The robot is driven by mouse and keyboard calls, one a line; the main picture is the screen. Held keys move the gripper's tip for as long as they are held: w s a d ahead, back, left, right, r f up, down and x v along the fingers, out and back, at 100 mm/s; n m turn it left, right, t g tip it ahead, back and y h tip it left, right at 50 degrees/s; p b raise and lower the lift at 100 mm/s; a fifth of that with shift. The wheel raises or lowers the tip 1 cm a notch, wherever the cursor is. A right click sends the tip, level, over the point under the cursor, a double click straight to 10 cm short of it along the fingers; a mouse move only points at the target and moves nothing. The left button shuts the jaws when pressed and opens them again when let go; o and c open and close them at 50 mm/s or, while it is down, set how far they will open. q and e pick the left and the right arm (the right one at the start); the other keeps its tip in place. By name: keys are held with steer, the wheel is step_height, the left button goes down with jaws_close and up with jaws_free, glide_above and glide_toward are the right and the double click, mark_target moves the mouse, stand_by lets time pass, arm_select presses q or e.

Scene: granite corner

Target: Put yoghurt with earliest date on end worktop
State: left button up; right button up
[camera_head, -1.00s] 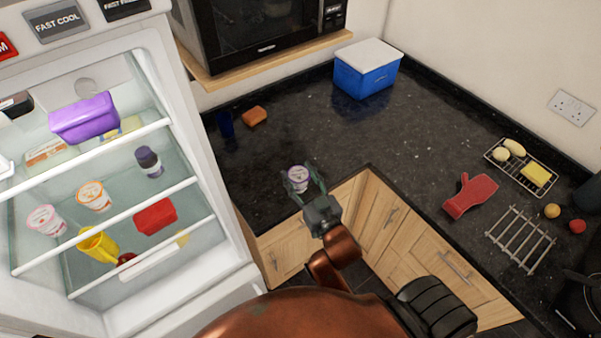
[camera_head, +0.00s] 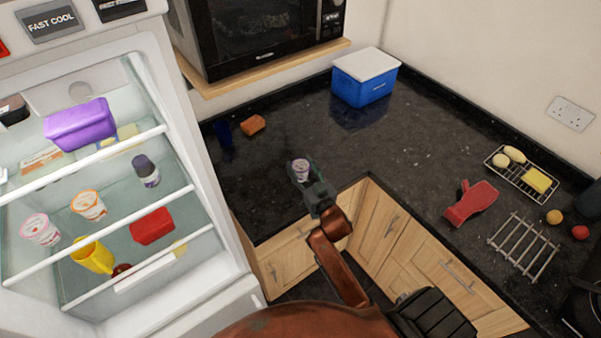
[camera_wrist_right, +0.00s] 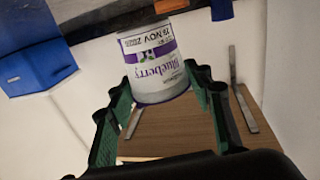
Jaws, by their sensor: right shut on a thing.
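My right gripper (camera_head: 304,180) is shut on a blueberry yoghurt pot (camera_head: 300,165) with a purple band. It holds the pot over the dark worktop (camera_head: 290,130) between the fridge and the corner. My left gripper is not in view.
The fridge also holds a purple box (camera_head: 80,125), a dark-capped jar (camera_head: 146,170), a red box (camera_head: 152,226) and a yellow jug (camera_head: 92,255). On the worktop are a blue cup (camera_head: 223,128), a sponge-like block (camera_head: 252,124), a cool box (camera_head: 364,82) and a red mitt (camera_head: 470,203).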

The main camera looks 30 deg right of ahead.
mark_target(304, 177)
steer(key=shift+w+f, duration=0.1)
steer(key=shift+f, duration=1.6)
steer(key=shift+f, duration=0.1)
steer(key=o, duration=1.2)
steer(key=shift+o, duration=0.2)
steer(key=s+a, duration=0.1)
steer(key=s, duration=1.1)
steer(key=shift+a, duration=0.15)
